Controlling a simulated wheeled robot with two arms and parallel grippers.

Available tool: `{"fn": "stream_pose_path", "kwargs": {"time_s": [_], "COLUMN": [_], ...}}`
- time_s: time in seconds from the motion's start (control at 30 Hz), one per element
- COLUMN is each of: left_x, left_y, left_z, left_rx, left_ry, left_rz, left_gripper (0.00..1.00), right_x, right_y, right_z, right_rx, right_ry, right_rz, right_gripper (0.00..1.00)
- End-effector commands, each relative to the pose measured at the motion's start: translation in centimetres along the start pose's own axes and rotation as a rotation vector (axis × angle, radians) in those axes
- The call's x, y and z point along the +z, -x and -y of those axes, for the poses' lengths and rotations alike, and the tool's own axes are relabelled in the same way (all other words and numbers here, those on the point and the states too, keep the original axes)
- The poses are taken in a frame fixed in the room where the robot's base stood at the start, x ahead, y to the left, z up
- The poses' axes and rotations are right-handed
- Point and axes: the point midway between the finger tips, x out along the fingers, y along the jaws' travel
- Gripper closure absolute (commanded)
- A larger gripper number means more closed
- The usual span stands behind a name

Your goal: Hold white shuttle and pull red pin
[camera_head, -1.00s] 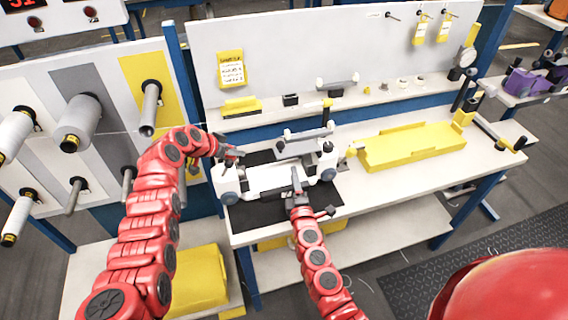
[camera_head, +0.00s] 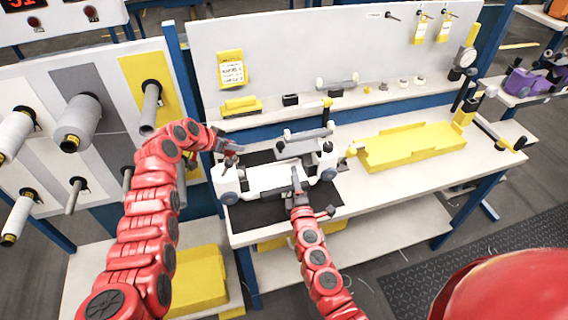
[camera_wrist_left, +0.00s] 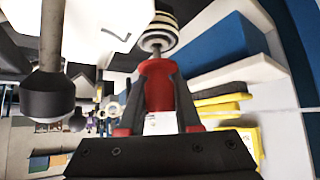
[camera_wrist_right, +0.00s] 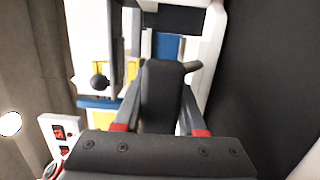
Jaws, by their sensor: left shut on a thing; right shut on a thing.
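The white shuttle (camera_head: 262,181) lies on the black mat (camera_head: 290,213) on the bench, with round grey knobs at its ends. My right gripper (camera_head: 296,182) is at its front side. In the right wrist view my right gripper (camera_wrist_right: 161,122) is shut on a dark grey part (camera_wrist_right: 163,85) in front of the white body. My left gripper (camera_head: 233,149) is above the shuttle's left end. In the left wrist view my left gripper (camera_wrist_left: 158,128) is shut on the red pin (camera_wrist_left: 157,85), whose metal shaft points to a striped round part. The pin's far end is hidden.
A yellow tray (camera_head: 415,147) stands right of the shuttle. A shelf with small parts and a yellow block (camera_head: 241,106) runs behind. Spools on pegs (camera_head: 80,122) stand at the left.

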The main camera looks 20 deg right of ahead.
Motion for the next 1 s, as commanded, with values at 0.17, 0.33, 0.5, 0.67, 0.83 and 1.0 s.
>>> {"fn": "stream_pose_path", "kwargs": {"time_s": [0.17, 0.33, 0.5, 0.67, 0.83, 1.0], "left_x": [-1.5, -1.6, -1.6, -2.1, -3.1, -4.2], "left_y": [1.4, 1.5, 1.6, 2.0, 3.1, 4.2], "left_z": [0.1, 0.1, 0.1, 0.1, 0.1, 0.1], "left_rx": [-0.005, -0.003, -0.002, -0.002, -0.002, -0.004], "left_ry": [-0.003, 0.0, 0.0, 0.0, -0.001, -0.002], "left_rz": [-0.005, -0.003, -0.002, -0.002, -0.003, -0.005], "left_gripper": [1.0, 1.0, 1.0, 1.0, 1.0, 1.0], "right_x": [0.0, 0.0, 0.0, 0.0, 0.0, 0.0], "right_y": [0.0, 0.0, 0.0, 0.0, 0.0, 0.0], "right_z": [0.1, 0.1, 0.1, 0.1, 0.1, 0.1], "right_rx": [-0.001, -0.001, -0.001, -0.001, -0.001, -0.001], "right_ry": [0.0, 0.0, 0.0, 0.0, 0.0, 0.0], "right_rz": [0.001, 0.001, 0.001, 0.0, 0.0, 0.0], "right_gripper": [1.0, 1.0, 1.0, 1.0, 1.0, 1.0]}}
